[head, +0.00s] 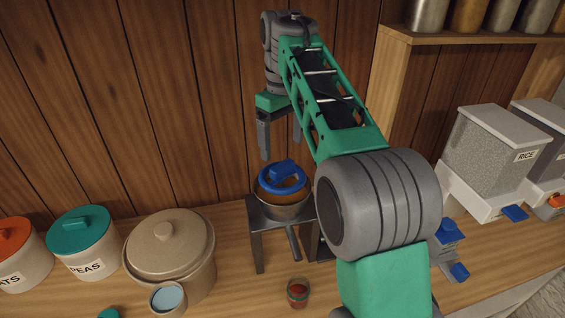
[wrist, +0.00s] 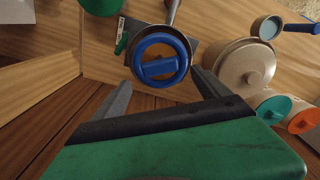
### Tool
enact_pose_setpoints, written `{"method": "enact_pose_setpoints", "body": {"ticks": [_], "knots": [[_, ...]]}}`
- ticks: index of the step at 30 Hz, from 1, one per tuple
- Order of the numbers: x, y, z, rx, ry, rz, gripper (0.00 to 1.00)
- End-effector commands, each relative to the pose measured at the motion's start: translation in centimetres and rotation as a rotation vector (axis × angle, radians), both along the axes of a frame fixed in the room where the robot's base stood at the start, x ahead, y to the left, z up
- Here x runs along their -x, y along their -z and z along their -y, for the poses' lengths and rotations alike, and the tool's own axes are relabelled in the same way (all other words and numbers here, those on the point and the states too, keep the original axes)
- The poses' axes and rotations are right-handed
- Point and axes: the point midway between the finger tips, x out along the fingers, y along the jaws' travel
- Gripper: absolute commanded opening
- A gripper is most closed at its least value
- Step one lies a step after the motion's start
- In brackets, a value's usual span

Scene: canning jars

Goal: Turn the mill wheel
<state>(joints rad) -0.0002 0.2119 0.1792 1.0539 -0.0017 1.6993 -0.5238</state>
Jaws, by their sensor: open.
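The mill wheel (head: 285,170) is a blue ring with a raised blue bar across it. It sits on top of a round metal bowl (head: 284,212) with a handle, on a dark grey stand (head: 256,238) on the counter. In the wrist view the wheel (wrist: 160,68) faces the camera, between and just beyond the fingertips. My gripper (head: 281,150) is open and empty, with its fingers pointing down above the wheel and apart from it. In the wrist view my gripper (wrist: 160,78) shows both fingers spread wide.
A lidded beige pot (head: 180,258) and a small pale-blue-filled cup (head: 168,298) stand left of the stand. A teal-lidded PEAS canister (head: 84,246) is farther left. A small red-filled jar (head: 297,293) stands in front. Dispensers (head: 492,150) stand right; a wooden wall is behind.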

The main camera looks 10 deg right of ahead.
Motion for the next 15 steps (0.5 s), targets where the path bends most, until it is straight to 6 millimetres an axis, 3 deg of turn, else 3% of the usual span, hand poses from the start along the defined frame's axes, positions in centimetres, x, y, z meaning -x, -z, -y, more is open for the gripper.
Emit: {"method": "enact_pose_setpoints", "body": {"ticks": [7,15], "knots": [[0.1,4.8,0.0,0.000,0.001,-0.001,0.85],[0.0,6.5,0.0,0.001,0.001,0.003,0.85]]}}
